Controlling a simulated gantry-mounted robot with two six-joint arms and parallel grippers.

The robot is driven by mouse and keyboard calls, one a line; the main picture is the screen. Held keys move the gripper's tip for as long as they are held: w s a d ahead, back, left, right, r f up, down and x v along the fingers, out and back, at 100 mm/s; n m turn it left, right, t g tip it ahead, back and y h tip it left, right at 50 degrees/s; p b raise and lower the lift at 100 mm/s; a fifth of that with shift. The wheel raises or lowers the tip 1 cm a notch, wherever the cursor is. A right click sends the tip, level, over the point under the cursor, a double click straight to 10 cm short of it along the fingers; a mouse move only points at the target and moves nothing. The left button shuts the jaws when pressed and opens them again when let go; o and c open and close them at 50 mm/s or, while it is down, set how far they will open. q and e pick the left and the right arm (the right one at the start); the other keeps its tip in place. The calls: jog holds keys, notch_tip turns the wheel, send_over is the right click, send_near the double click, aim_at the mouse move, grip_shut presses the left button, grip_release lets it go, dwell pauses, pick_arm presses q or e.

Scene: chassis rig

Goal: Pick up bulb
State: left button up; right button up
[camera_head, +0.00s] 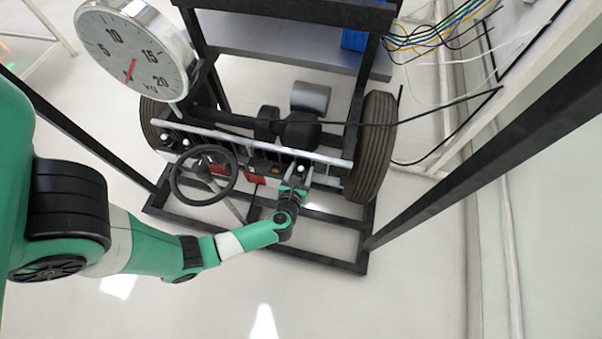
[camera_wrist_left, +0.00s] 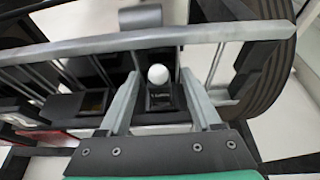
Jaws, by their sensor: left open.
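The bulb (camera_wrist_left: 158,74) is a small white ball on top of a dark socket block (camera_wrist_left: 160,98), seen in the left wrist view. My left gripper (camera_wrist_left: 158,82) is open, with one grey finger on each side of the bulb and socket in that view. I cannot tell whether either finger touches the bulb. My right gripper does not show.
A grey bar (camera_wrist_left: 100,43) crosses the rig close to the fingers. A steering wheel (camera_head: 203,175) stands left of my gripper, and a tyre (camera_head: 373,148) is at right. A round dial scale (camera_head: 135,50) hangs at upper left. Clear floor lies in front.

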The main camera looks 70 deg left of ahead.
pick_arm(q)
grip_shut()
jog(key=shift+r, duration=0.15)
